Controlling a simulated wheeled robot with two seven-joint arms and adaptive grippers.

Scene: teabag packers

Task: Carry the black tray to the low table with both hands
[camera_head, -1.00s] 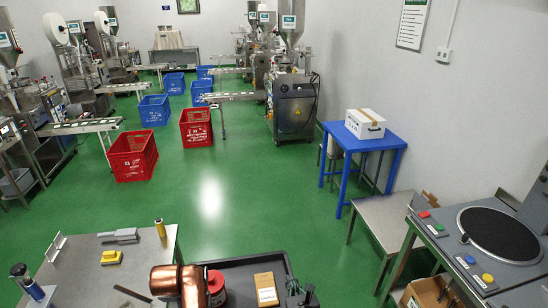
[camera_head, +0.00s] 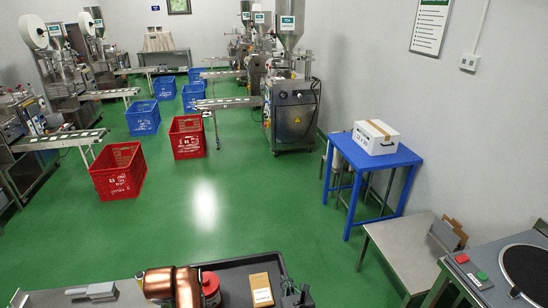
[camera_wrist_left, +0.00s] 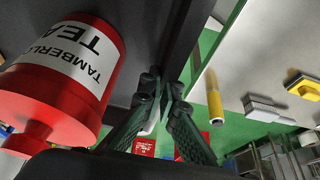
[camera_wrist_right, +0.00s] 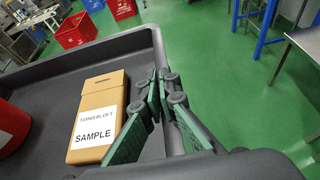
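The black tray (camera_head: 238,264) is at the bottom of the head view, carrying a red tea tin (camera_head: 211,287) and a brown sample box (camera_head: 261,289). My right gripper (camera_wrist_right: 164,78) is closed around the tray's right wall (camera_wrist_right: 160,48), beside the box. My left gripper (camera_wrist_left: 162,78) is closed at the tray's opposite wall, beside the tin. In the head view my left gripper is hidden. Green floor shows past the tray edges in both wrist views. A low steel table (camera_head: 395,250) stands at the right, lower than the blue table (camera_head: 372,153).
A white box (camera_head: 376,138) is on the blue table; cardboard (camera_head: 449,235) is on the low table. A control bench (camera_head: 470,265) is at the right edge. A grey worktable (camera_head: 60,290) is close at left. Open green floor (camera_head: 215,215) lies ahead; red crates (camera_head: 117,172) stand farther off.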

